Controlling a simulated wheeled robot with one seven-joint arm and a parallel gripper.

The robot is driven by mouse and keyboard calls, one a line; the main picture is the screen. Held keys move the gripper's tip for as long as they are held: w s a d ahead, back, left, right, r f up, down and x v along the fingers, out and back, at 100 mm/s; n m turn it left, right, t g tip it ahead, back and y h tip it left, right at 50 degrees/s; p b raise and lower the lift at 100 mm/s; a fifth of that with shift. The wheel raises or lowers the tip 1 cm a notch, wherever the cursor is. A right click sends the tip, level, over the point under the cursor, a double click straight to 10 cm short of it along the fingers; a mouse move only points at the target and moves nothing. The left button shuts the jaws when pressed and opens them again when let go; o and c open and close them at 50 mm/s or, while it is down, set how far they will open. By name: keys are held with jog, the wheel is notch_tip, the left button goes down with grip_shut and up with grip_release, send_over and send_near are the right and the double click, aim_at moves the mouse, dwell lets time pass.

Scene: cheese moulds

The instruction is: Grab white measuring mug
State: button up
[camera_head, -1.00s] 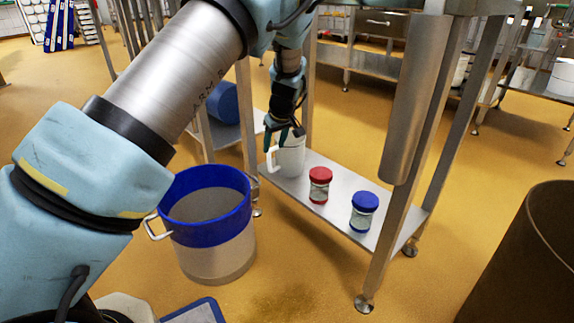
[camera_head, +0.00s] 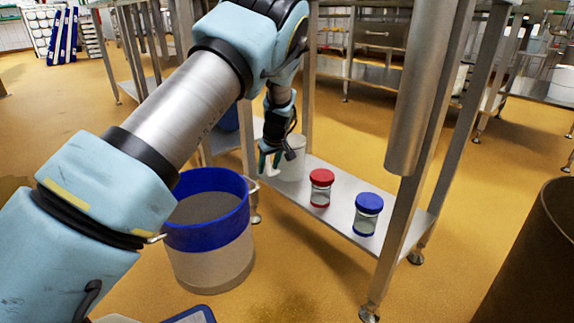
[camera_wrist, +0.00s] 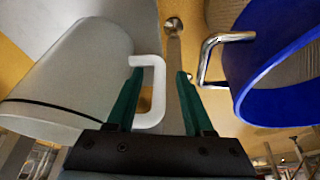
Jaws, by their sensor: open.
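The white measuring mug (camera_head: 292,162) stands upright on the low steel shelf, partly hidden behind my gripper in the head view. In the wrist view the mug (camera_wrist: 85,80) fills the left side, with its white handle (camera_wrist: 157,92) reaching in between my fingers. My gripper (camera_head: 268,165) is open, pointing down beside the mug on its handle side. In the wrist view the green fingertips (camera_wrist: 160,72) are apart, one on each side of the handle's outer bar. I cannot tell whether either finger touches it.
A red-lidded jar (camera_head: 320,188) and a blue-lidded jar (camera_head: 367,213) stand on the shelf (camera_head: 338,215) to the right of the mug. A large blue-rimmed bucket (camera_head: 208,240) with a metal handle (camera_wrist: 212,58) is close on the other side. Steel table legs (camera_head: 418,165) frame the shelf.

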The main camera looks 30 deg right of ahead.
jog(key=shift+c, duration=0.2)
grip_shut()
jog(key=shift+r, duration=0.1)
dwell(1.0)
